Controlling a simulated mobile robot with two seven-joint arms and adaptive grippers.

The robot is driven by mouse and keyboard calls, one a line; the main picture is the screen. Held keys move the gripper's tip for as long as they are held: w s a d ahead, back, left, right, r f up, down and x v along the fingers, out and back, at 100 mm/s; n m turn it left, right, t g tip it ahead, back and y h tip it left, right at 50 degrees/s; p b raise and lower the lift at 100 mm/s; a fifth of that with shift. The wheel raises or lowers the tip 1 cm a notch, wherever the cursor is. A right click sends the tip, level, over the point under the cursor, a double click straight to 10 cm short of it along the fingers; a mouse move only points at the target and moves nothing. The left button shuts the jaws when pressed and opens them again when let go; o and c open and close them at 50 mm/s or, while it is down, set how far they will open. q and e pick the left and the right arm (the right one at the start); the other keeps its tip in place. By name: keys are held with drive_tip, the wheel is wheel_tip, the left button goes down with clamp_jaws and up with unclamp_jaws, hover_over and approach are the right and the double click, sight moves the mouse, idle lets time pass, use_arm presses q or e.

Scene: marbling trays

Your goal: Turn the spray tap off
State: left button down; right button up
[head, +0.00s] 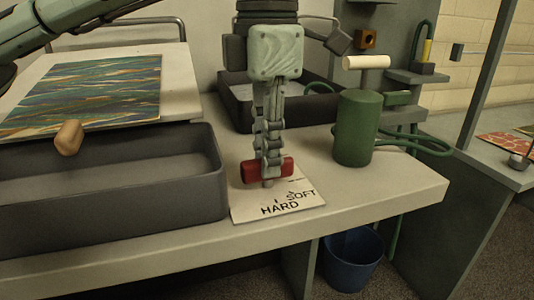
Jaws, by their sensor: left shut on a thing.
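A red cross-bar handle (250,174), which looks like the tap's handle, stands on a short stem above a pale card (243,212) marked SOFT and HARD. The bar lies roughly level, from left to right across the view. My left gripper (268,160) comes down from above and is shut on the middle of the red handle, hiding that part. A green cylinder tank (357,130) with a cream T-shaped grip (366,62) and a green hose (420,143) stands to the right, apart from the gripper. My right gripper is out of view.
A deep dark tray (110,205) is close on the left, with a tan rounded block (69,137) at its back edge. A marbled sheet (95,92) lies behind it. Another dark tray (233,108) is behind my gripper. A blue bucket (352,262) stands below the table.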

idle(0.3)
use_arm(q)
drive_tip(key=c, duration=1.4)
unclamp_jaws()
drive_tip(key=shift+c, duration=0.2)
drive_tip(key=shift+r, duration=0.1)
wheel_tip(320, 180, up, 12)
